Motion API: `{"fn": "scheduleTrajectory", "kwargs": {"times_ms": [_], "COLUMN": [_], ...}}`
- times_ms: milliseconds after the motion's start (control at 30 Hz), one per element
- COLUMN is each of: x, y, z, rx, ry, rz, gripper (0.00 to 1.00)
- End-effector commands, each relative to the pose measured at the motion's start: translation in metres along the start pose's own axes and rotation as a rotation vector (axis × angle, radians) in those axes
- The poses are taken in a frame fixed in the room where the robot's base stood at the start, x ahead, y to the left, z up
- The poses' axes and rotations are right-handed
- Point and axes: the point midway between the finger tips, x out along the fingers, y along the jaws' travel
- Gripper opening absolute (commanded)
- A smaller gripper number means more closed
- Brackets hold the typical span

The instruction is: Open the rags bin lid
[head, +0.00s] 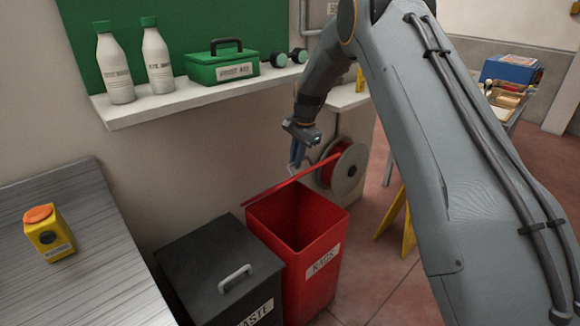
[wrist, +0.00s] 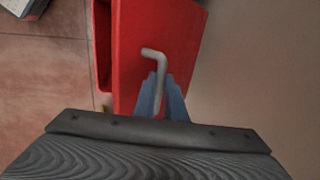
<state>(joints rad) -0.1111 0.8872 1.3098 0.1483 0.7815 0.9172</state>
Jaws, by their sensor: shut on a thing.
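The red rags bin (head: 318,270) stands on the floor with a "RAGS" label on its front, and its dark inside shows. Its red lid (head: 290,184) is raised, seen nearly edge-on as a thin slanted strip above the bin's back left rim. In the wrist view the lid (wrist: 138,30) shows as a red panel with a bent grey handle (wrist: 155,53). My gripper (head: 296,160) is at the lid's raised side. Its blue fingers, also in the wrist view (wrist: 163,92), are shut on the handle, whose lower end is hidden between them.
A black waste bin (head: 205,262) with its lid down stands left of the rags bin. A reel (head: 348,172) is behind it. A shelf (head: 205,91) with bottles and a green first aid box is above. A yellow stand (head: 408,235) is to the right.

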Motion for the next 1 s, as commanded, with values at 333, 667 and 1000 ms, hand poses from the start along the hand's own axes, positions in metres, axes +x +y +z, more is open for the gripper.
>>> {"fn": "scheduleTrajectory", "kwargs": {"times_ms": [333, 667, 1000], "x": [0.004, 0.002, -0.035], "y": [0.001, 0.000, -0.001], "z": [-0.001, -0.001, -0.001], "rx": [0.002, 0.000, 0.000], "ry": [0.001, 0.000, 0.002], "rz": [0.000, 0.001, -0.002], "gripper": [0.00, 0.29, 0.29]}}
